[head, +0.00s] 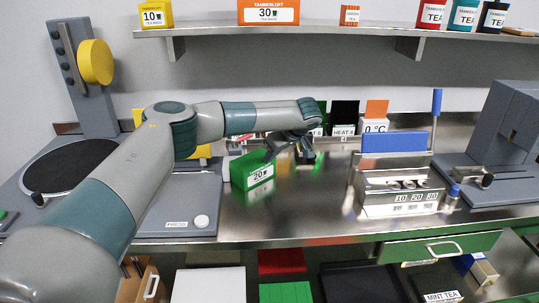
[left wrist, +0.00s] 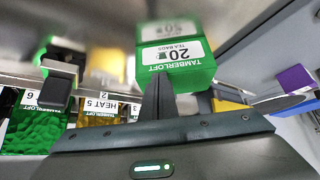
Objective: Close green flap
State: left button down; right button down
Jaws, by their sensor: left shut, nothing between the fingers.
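A green tea box (head: 258,176) with a white "20" label stands on the steel counter, right of the grey press. It also shows in the left wrist view (left wrist: 180,77), just beyond the fingers. Its green flap is not clearly told apart from the box; part of the box top is hidden or too small to read. My left gripper (head: 300,155) is just right of the box's upper right side, shut and empty. Its fingers (left wrist: 158,98) show in front of the box in the left wrist view; whether they touch it I cannot tell. My right gripper is not in view.
The grey press (head: 178,205) stands left of the box. A steel holder (head: 400,185) with a blue top stands to the right. Small boxes with black (head: 344,113) and orange (head: 377,109) flaps line the back wall. The counter between box and holder is clear.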

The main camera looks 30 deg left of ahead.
pick_arm(q)
jog(key=shift+a+f, duration=0.1)
dwell(0.6)
jog(key=shift+w+a, duration=0.1)
jog(key=shift+a, duration=0.25)
